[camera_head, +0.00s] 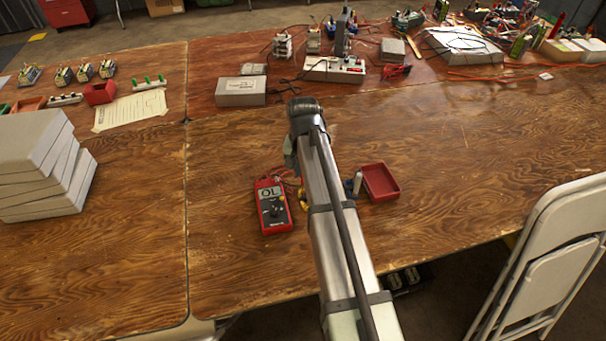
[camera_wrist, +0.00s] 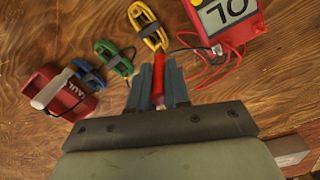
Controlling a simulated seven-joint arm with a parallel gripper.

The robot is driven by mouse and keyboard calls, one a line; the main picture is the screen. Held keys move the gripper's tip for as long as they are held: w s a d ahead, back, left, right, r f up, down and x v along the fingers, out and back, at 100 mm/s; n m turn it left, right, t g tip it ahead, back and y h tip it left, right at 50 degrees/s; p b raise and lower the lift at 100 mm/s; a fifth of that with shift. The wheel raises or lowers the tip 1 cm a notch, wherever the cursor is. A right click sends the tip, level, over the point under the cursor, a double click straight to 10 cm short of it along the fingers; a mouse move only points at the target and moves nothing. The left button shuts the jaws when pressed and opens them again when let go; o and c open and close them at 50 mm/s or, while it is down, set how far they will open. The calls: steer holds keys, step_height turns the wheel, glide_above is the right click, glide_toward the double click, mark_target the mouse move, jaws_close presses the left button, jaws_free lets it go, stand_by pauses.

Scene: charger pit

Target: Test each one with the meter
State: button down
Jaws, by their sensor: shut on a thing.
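The red meter (camera_head: 273,207) lies on the wooden table and its display reads OL; part of it shows in the wrist view (camera_wrist: 228,18). My gripper (camera_wrist: 158,88) is shut on a red probe (camera_wrist: 158,72), held upright between the fingers. Beyond the fingertips lie a yellow coil (camera_wrist: 147,27), a green coil (camera_wrist: 114,58) and a blue coil (camera_wrist: 86,73). A pale piece (camera_wrist: 53,90) overlaps a red tray (camera_wrist: 72,112) with partly hidden lettering; the tray also shows in the head view (camera_head: 381,181). In the head view my arm hides the fingers and most coils.
Thin red leads (camera_wrist: 208,66) curl beside the meter. Stacked pale boxes (camera_head: 42,165) stand at the left. A grey box (camera_head: 240,92), a power strip (camera_head: 334,69) and a paper sheet (camera_head: 130,110) lie farther back. A folding chair (camera_head: 550,260) is at the right.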

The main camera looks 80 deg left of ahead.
steer(key=r, duration=0.7)
steer(key=shift+w+r, duration=0.15)
steer(key=shift+w, duration=0.1)
steer(key=w+f, duration=0.1)
steer(key=w, duration=1.3)
steer(key=shift+f, duration=0.35)
steer(key=shift+w, duration=0.1)
steer(key=shift+f, duration=0.15)
steer(key=shift+f, duration=2.85)
steer(key=shift+f, duration=0.9)
